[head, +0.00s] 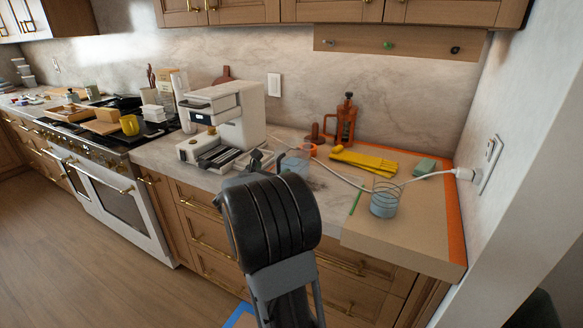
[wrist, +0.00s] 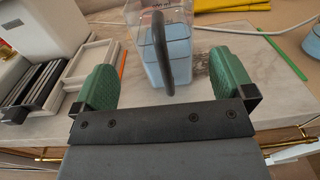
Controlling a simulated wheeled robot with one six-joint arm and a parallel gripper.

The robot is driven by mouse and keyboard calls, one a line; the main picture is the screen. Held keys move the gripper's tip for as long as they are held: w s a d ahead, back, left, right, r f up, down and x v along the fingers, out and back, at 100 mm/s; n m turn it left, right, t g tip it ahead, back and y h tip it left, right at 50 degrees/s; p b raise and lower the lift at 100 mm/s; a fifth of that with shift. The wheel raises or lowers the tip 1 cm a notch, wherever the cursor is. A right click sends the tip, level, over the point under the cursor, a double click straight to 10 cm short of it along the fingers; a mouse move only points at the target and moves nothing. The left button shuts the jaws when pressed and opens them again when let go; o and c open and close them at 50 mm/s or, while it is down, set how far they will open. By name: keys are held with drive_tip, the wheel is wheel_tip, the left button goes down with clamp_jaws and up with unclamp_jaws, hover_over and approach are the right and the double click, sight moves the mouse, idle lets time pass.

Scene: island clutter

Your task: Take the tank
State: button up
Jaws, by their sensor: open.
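The tank (wrist: 184,48) is a clear, open-topped container with blue liquid and a black upright handle (wrist: 158,48) facing me. It stands on the marble counter and shows in the head view (head: 296,163), partly hidden by my arm. My gripper (wrist: 165,84) is open, with green pads on either side in the wrist view. The handle lies between the pads in that picture, and I see no contact. In the head view my wrist hides most of the gripper.
A white coffee machine (head: 237,108) stands left of the tank.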

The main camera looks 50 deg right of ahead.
sight(283, 162)
drive_tip(key=shift+f+p+x, duration=0.2)
drive_tip(key=shift+p+x, duration=0.25)
drive_tip(key=shift+x, duration=1.4)
drive_tip(key=shift+f+p+x, duration=0.2)
drive_tip(key=shift+p+x, duration=0.25)
drive_tip(key=shift+x, duration=1.35)
drive_tip(key=shift+s, duration=0.1)
drive_tip(key=shift+c, duration=0.5)
drive_tip(key=c, duration=1)
drive_tip(key=shift+r, duration=0.15)
drive_tip(key=shift+c, duration=0.3)
